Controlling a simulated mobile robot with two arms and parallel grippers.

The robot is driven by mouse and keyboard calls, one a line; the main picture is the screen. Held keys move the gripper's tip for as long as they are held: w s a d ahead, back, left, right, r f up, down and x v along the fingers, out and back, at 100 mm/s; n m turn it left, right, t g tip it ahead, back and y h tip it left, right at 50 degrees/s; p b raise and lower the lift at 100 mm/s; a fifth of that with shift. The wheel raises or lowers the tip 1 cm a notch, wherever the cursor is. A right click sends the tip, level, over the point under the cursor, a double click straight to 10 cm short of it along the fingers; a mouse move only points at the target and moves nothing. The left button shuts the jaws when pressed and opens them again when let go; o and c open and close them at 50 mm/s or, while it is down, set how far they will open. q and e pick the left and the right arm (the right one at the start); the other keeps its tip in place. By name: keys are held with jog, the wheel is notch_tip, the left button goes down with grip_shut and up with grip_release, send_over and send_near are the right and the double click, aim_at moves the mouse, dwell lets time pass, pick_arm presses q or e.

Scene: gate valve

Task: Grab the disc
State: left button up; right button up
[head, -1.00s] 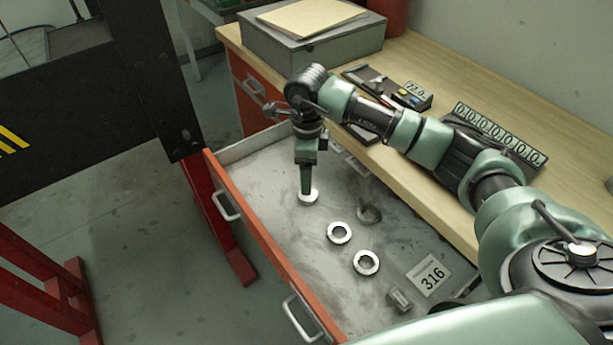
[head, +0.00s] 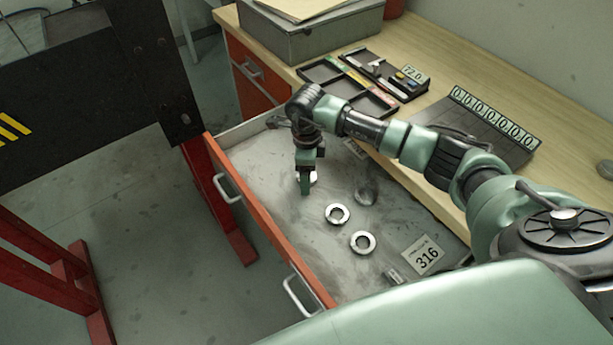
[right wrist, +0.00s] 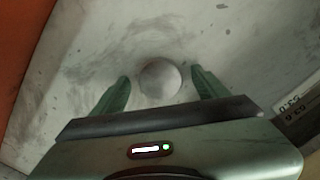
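The disc (right wrist: 160,79) is a round, solid grey-white piece lying on the drawer floor. In the right wrist view it sits between the two green fingers of my right gripper (right wrist: 160,90), with a gap on each side. The gripper is open. In the head view my right gripper (head: 306,186) points down into the drawer, and the disc (head: 314,178) is mostly hidden behind its fingers. My left gripper is not in view.
The open drawer (head: 270,180) has an orange front with handles. It also holds two pale rings (head: 337,214) (head: 362,242), a darker round piece (head: 366,196) and a 316 card (head: 424,256). The wooden worktop (head: 440,60) carries trays and a grey box (head: 310,35).

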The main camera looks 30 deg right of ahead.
grip_shut()
jog(key=shift+w, duration=0.1)
jog(key=shift+r, duration=0.15)
